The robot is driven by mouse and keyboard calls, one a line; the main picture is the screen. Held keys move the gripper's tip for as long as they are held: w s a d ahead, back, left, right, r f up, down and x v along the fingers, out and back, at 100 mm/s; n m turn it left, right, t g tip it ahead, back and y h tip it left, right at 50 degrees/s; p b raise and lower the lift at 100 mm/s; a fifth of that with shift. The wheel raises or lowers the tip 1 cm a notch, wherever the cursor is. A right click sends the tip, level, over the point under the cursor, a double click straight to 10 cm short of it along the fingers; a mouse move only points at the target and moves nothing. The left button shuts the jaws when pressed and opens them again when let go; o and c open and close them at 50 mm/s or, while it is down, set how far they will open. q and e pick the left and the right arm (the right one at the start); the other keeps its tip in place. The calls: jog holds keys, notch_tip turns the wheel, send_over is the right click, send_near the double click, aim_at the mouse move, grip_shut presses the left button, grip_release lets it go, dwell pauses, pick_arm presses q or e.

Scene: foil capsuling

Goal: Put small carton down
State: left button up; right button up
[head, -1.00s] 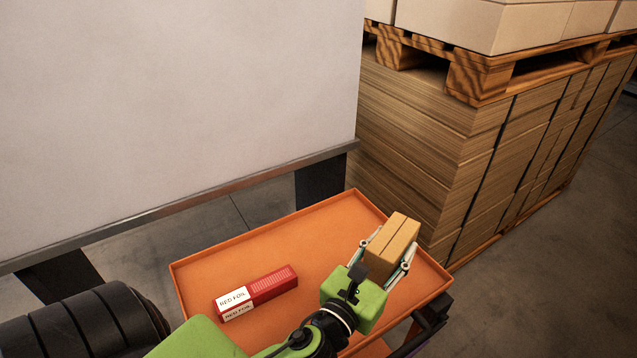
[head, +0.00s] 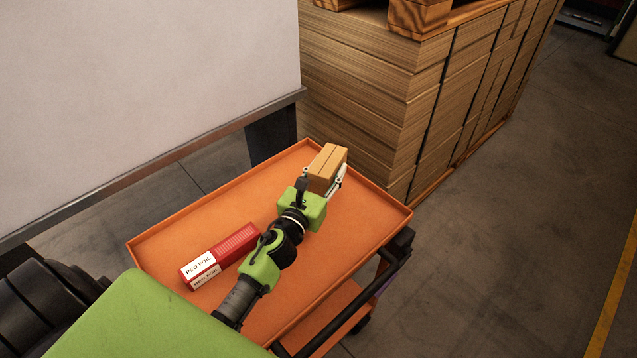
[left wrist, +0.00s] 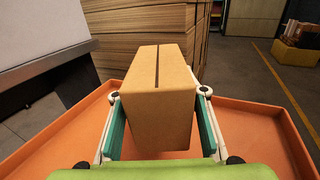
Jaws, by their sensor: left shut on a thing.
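The small carton (head: 328,166) is a plain brown box with a dark seam along its top. My left gripper (head: 322,183) is shut on it, over the far right part of the orange tray top of a cart (head: 200,232). In the left wrist view the carton (left wrist: 158,100) stands upright between the two green-padded fingers of the gripper (left wrist: 160,125). My right gripper is not in view.
A red and white box marked RED FOIL (head: 220,256) lies on the tray at the left. The tray has a raised rim. Stacked cardboard sheets (head: 370,85) stand behind it, and a pale panel (head: 150,90) stands at the left. Bare tray shows between the boxes.

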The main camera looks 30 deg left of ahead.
pick_arm(q)
jog(key=shift+w+a+f, duration=0.2)
jog(key=shift+a+f, duration=0.25)
jog(key=shift+f, duration=0.1)
jog(key=shift+w+a+f, duration=0.2)
jog(key=shift+a+f, duration=0.25)
jog(key=shift+f, duration=0.1)
jog(key=f, duration=0.1)
jog(key=f+b, duration=0.1)
jog(key=f, duration=0.1)
jog(key=shift+w+a+f, duration=0.1)
jog(key=shift+a, duration=0.25)
jog(key=shift+f, duration=0.25)
jog(key=shift+f+b, duration=0.1)
jog(key=shift+b, duration=0.2)
jog(key=o, duration=0.8)
jog(key=shift+f, duration=0.1)
jog(key=o, duration=0.5)
jog(key=shift+c, duration=0.2)
